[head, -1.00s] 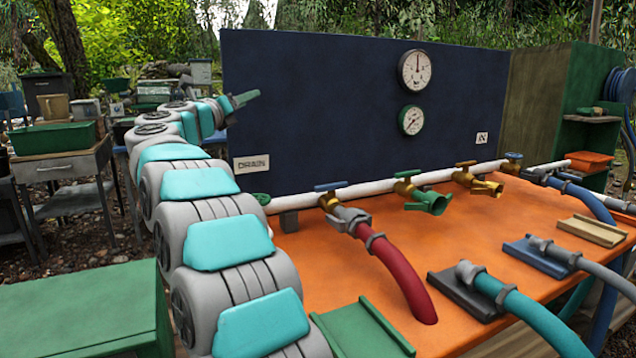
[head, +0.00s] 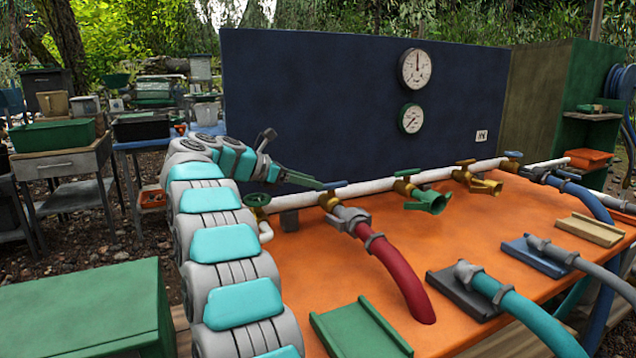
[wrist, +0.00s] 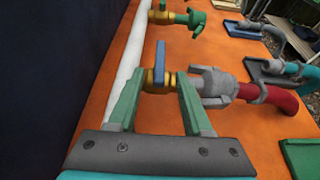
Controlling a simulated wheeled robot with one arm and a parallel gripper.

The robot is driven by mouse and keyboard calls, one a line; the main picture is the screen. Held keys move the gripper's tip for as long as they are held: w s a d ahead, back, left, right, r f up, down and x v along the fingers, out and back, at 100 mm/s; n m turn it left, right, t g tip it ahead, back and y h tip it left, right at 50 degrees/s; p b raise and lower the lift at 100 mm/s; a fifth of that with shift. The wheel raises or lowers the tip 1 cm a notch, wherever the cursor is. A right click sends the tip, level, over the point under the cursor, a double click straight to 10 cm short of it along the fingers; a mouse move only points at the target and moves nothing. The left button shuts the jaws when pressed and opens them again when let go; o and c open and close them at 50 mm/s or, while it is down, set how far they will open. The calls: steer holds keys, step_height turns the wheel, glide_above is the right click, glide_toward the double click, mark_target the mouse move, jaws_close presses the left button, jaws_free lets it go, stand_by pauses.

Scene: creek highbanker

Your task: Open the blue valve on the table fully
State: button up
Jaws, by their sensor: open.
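The blue valve handle (head: 331,186) sits on a brass body on the white pipe, above the grey coupling of the red hose. In the wrist view the blue handle (wrist: 160,56) lies along the pipe, crosswise to the hose outlet. My gripper (head: 322,184) points right, its green fingertips close to this handle. In the wrist view my gripper (wrist: 160,80) is open and empty, with the brass body (wrist: 157,79) framed between its fingers and the handle just ahead. I cannot tell whether a finger touches it.
A green-handled valve (head: 406,174), a brass valve (head: 465,163) and another blue-handled valve (head: 513,154) follow along the white pipe (head: 362,189). The dark blue panel (head: 310,100) stands behind. The red hose (head: 400,272) curves over the orange tabletop (head: 460,225).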

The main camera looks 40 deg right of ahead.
mark_target(331, 186)
steer(key=shift+x, duration=1.55)
jaws_close()
